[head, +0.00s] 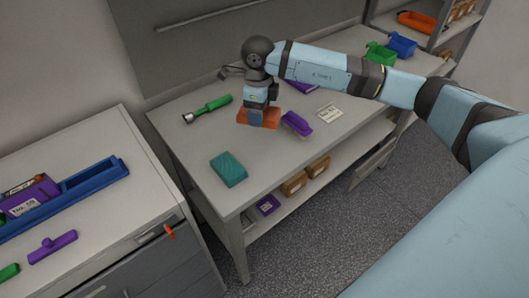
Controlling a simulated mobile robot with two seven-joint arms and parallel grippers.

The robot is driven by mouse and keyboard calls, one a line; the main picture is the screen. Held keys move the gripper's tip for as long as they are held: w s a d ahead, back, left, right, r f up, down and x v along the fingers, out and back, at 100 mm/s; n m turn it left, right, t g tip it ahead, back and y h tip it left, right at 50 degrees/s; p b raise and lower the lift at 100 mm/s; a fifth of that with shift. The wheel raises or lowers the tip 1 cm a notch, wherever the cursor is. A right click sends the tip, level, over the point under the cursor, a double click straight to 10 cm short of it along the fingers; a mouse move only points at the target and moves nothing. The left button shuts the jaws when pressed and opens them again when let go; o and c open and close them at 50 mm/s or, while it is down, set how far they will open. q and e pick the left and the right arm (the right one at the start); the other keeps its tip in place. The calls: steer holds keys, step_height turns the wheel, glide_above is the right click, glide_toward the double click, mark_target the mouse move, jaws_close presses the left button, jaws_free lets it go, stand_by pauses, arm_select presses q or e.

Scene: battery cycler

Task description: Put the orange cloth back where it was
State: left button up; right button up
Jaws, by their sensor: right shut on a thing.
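The orange cloth (259,121) is a small folded-looking block at my right gripper, over the middle of the grey workbench (190,150). My right gripper (260,107) points down from above and is shut on the cloth. The fingertips are partly hidden, and I cannot tell whether the cloth touches the bench top. My left gripper is not in view.
A green-handled tool (212,106) lies left of the cloth and a purple brush-like item (297,124) right of it. A teal block (228,169) and a white label card (329,113) lie on the bench. A blue tray (95,179) sits on the left cabinet.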

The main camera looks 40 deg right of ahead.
mark_target(265, 149)
steer(key=d+r+m, duration=0.1)
steer(key=m, duration=0.1)
steer(key=w+r+m, duration=0.1)
steer(key=m, duration=0.1)
steer(key=d+r+m, duration=0.1)
steer(key=r+m, duration=0.1)
steer(key=shift+w+d+m+b, duration=0.25)
steer(key=shift+d+m+b, duration=0.1)
steer(key=shift+m, duration=0.05)
steer(key=shift+d+f, duration=0.1)
steer(key=shift+f, duration=0.05)
steer(key=shift+m, duration=0.3)
step_height(265, 149, down, 20)
steer(key=p, duration=0.2)
steer(key=shift+w+r+p, duration=0.1)
steer(key=shift+r+p, duration=0.1)
steer(key=shift+p, duration=0.15)
steer(key=o, duration=0.5)
steer(key=shift+f, duration=0.15)
steer(key=shift+c, duration=0.2)
steer(key=o, duration=0.4)
steer(key=shift+o, duration=0.2)
